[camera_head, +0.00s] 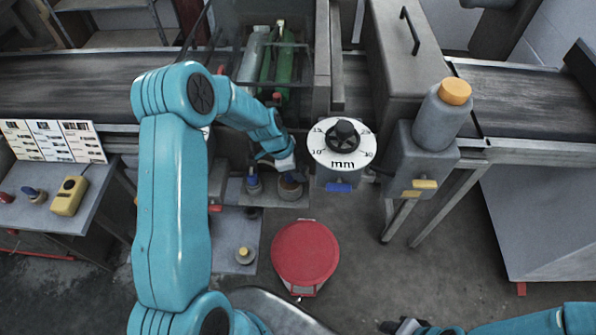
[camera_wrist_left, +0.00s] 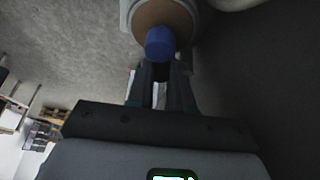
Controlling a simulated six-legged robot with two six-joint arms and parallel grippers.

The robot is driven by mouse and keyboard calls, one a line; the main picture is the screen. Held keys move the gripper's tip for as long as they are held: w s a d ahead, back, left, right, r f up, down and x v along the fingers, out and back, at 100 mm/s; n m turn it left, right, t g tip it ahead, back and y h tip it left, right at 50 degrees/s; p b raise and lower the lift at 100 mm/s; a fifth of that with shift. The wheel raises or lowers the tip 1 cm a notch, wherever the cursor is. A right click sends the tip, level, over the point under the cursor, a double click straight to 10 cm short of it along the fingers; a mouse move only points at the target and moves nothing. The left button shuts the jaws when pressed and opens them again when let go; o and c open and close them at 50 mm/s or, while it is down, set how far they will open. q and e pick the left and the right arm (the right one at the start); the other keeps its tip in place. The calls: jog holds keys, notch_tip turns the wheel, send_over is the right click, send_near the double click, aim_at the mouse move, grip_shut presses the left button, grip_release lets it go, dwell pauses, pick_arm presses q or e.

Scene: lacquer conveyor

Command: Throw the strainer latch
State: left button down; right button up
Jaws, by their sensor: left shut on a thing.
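My left gripper (camera_head: 286,168) reaches down in front of the conveyor, over a grey round fitting with a brown top (camera_head: 291,188). In the left wrist view, the dark fingers (camera_wrist_left: 160,72) close at a blue knob (camera_wrist_left: 160,43) that sits against a brown disc (camera_wrist_left: 165,15) with a pale rim. The gripper is shut on this blue knob, which looks like the strainer latch. In the head view, the gripper hides that knob.
A white dial marked mm (camera_head: 341,158) with a black knob stands close to the right of the left gripper. A red round lid (camera_head: 305,252) is below. A grey bottle with an orange cap (camera_head: 442,110) and a side table with a yellow box (camera_head: 69,196) are farther out.

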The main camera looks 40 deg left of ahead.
pick_arm(q)
jog(key=shift+d+n+t+y+b, duration=0.3)
jog(key=shift+d+n+t+b, duration=0.1)
jog(key=shift+n+b, duration=0.6)
jog(key=shift+w+d+n, duration=0.15)
jog(key=shift+d+n, duration=0.05)
jog(key=shift+n, duration=0.3)
jog(key=shift+w+d+r+n+t+y, duration=0.15)
jog(key=shift+d+n+t+y, duration=0.15)
jog(key=shift+n+y, duration=0.35)
jog(key=shift+n, duration=0.35)
jog(key=c, duration=1)
grip_release()
jog(key=b+v, duration=0.2)
jog(key=v, duration=1.4)
jog(key=shift+a+r, duration=0.15)
jog(key=shift+a, duration=0.05)
